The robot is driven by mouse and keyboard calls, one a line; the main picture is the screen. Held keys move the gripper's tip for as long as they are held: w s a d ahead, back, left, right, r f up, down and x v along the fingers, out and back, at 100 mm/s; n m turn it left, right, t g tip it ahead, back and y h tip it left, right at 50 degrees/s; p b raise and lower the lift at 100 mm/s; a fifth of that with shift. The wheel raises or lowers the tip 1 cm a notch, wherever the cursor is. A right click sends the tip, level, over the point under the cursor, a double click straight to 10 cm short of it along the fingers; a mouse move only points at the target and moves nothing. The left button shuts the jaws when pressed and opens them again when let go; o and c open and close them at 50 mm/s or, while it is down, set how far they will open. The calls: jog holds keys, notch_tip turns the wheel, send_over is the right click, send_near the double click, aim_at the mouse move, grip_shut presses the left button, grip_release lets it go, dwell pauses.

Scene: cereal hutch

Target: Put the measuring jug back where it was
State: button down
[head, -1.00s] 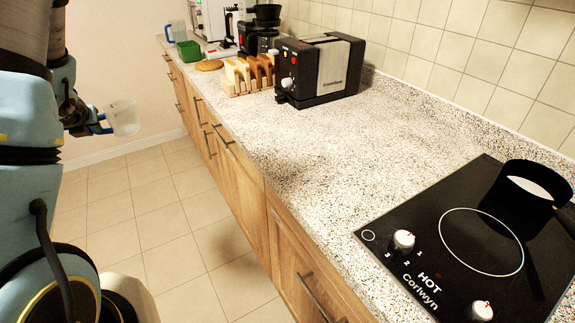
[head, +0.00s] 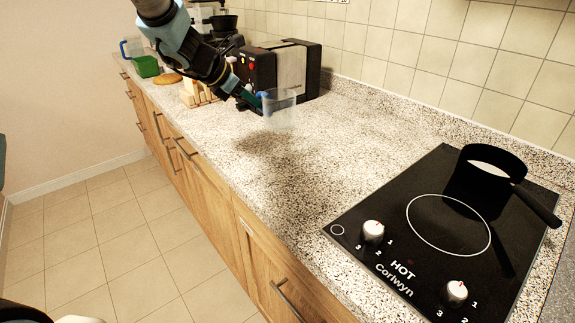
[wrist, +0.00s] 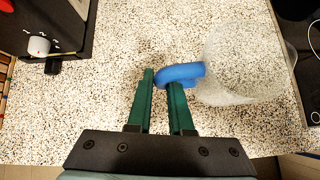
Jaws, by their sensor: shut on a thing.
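The measuring jug (head: 281,109) is a clear cup with a blue handle. My gripper (head: 258,101) is shut on its blue handle and holds the jug above the speckled worktop (head: 330,150), in front of the toaster. In the wrist view the green fingers (wrist: 162,82) are at the handle (wrist: 183,73), and the clear body (wrist: 240,65) is to their right. A similar clear vessel with a blue handle (head: 130,48) stands at the far left end of the worktop.
A black and silver toaster (head: 293,67) stands against the tiled wall. The toast rack is partly hidden behind my arm; a green tub (head: 146,66) is farther back. A black pan (head: 490,172) is on the hob (head: 415,265). Worktop between toaster and hob is clear.

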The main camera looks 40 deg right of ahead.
jog(key=shift+m+g, duration=0.4)
jog(key=shift+m, duration=0.1)
jog(key=f, duration=0.3)
jog(key=s+d+f, duration=0.1)
jog(key=f, duration=0.2)
jog(key=s+f, duration=0.1)
jog(key=f, duration=0.2)
jog(key=shift+s+d+f+p, duration=0.2)
jog(key=shift+p, duration=0.2)
jog(key=shift+f, duration=0.2)
jog(key=c, duration=0.8)
grip_release()
jog(key=shift+r, duration=0.15)
